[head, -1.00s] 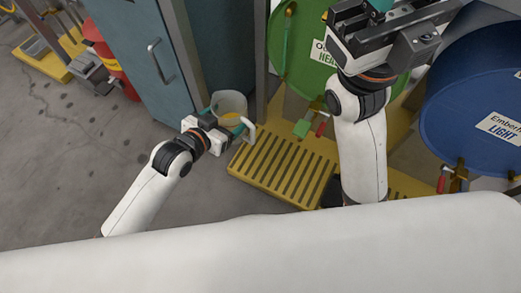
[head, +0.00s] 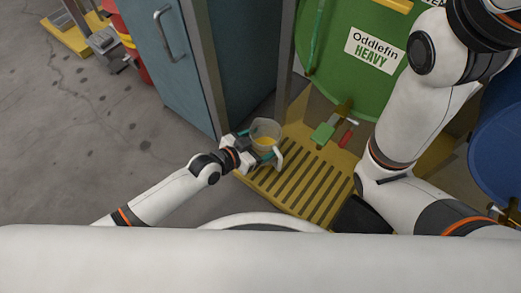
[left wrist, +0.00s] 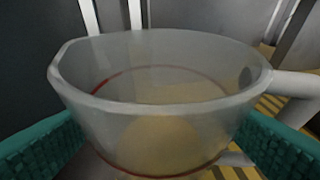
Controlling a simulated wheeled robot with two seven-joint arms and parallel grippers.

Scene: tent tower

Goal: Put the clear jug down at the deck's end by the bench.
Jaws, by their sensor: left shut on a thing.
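The clear jug (head: 265,134) has a white handle and a little yellow liquid low inside. My left gripper (head: 257,148) is shut on it, with a teal finger on each side. In the left wrist view the jug (left wrist: 160,90) fills the middle, upright, with a red line around it and its handle to the right. The jug is over the left end of the yellow slatted deck (head: 300,184), close to the blue-grey cabinet. I cannot tell whether its base touches the deck. My right arm shows at the right; its gripper is out of view.
A green drum (head: 350,85) labelled "Oddlefin HEAVY" stands behind the deck, with a green tap block (head: 322,133) low in front. A blue drum (head: 500,140) is at the right. The blue-grey cabinet (head: 160,60) stands left of the deck. The grey floor at left is open.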

